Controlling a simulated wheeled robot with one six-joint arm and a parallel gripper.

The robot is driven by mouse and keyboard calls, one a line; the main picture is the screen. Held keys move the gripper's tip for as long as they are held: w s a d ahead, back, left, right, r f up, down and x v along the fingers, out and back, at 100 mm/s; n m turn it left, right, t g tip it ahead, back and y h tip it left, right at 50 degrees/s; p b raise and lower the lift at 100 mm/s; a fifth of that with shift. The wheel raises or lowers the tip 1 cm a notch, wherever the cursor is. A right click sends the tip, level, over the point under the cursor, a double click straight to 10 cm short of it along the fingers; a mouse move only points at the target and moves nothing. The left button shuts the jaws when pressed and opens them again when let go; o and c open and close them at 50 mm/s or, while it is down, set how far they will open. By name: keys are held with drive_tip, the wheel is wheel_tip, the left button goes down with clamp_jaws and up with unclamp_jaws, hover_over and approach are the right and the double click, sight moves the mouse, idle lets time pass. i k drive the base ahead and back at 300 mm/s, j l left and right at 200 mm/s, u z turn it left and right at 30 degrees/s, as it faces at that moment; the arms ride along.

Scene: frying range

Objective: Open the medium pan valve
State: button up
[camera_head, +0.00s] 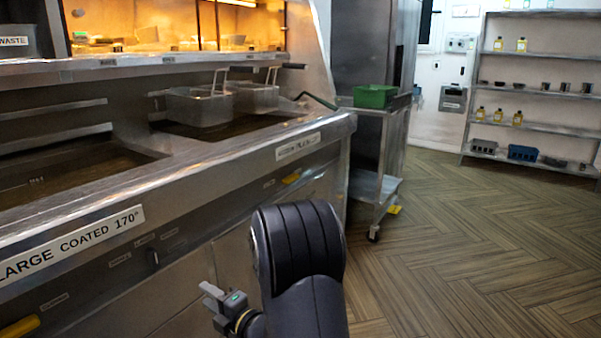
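The frying range (220,155) runs along the left with two oil pans sunk in its top. Another yellow handle (20,327) is at the lower left, below the label reading LARGE COATED 170° (75,244). My gripper (217,306) is low in the picture, in front of the range and apart from both yellow handles. It is partly hidden by my arm, and its finger opening is unclear.
Two wire baskets (199,106) hang over the farther pan. A steel cart (376,150) with a green bin (375,96) stands past the range's right end. Wall shelves (535,92) hold bottles and containers. The wooden floor (480,240) at the right is clear.

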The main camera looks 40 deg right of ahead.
sight(287, 179)
drive_tip(key=i+l, duration=0.15)
drive_tip(key=l, duration=0.25)
drive_tip(key=i+l, duration=0.15)
drive_tip(key=l, duration=0.2)
drive_tip(key=i+l, duration=0.15)
drive_tip(key=l, duration=0.25)
drive_tip(key=i+l, duration=0.15)
drive_tip(key=l, duration=0.2)
drive_tip(key=i+l, duration=0.15)
drive_tip(key=l, duration=0.25)
drive_tip(key=i+l, duration=0.15)
drive_tip(key=l, duration=0.2)
drive_tip(key=i+l, duration=0.15)
drive_tip(key=l, duration=0.25)
drive_tip(key=i+l, duration=0.15)
drive_tip(key=l, duration=0.2)
drive_tip(key=u, duration=0.05)
